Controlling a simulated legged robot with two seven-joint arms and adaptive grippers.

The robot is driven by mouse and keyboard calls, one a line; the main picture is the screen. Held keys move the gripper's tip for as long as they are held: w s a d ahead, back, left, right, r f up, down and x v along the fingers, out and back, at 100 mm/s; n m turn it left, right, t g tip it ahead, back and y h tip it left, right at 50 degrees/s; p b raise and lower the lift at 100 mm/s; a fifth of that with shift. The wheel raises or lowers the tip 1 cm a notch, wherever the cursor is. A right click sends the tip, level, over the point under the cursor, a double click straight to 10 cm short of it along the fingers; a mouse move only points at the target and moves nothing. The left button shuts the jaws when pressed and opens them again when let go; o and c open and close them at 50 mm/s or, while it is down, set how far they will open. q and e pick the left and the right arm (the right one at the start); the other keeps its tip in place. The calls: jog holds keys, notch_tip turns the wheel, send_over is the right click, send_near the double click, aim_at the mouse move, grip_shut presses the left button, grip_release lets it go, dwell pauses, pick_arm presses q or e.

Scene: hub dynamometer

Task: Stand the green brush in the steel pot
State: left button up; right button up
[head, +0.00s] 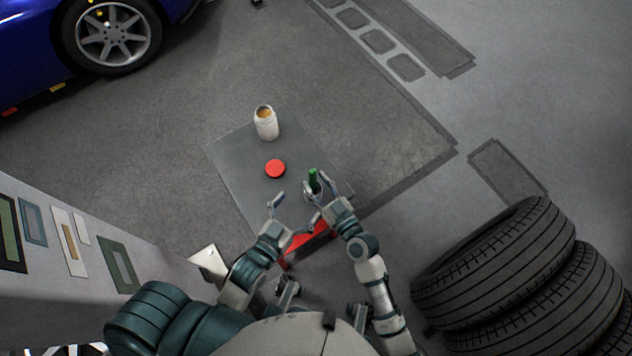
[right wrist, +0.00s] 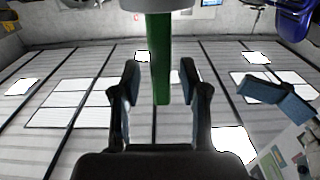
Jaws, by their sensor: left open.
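The green brush (head: 313,180) stands upright near the right side of the grey table, in what looks like the grey steel pot (head: 311,194), mostly hidden by my right gripper. In the right wrist view, which is upside down, the green handle (right wrist: 158,60) runs from a pale round thing (right wrist: 145,4), apparently the pot. My right gripper (head: 317,184) is open around the brush, with a gap between each finger (right wrist: 160,82) and the handle. My left gripper (head: 295,210) is open and empty, left of and below the brush.
A white jar (head: 266,125) with tan contents and a red disc (head: 275,168) stand on the grey table (head: 235,155). A red item (head: 308,244) lies at the near edge, partly behind my arms. Stacked tyres (head: 500,265) are at right. The table's left part is clear.

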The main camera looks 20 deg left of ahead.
jog(key=shift+d, duration=0.1)
jog(key=shift+s+d, duration=0.1)
jog(key=shift+s+d, duration=0.25)
jog(key=v, duration=1.1)
jog(key=shift+d, duration=0.1)
dwell(0.5)
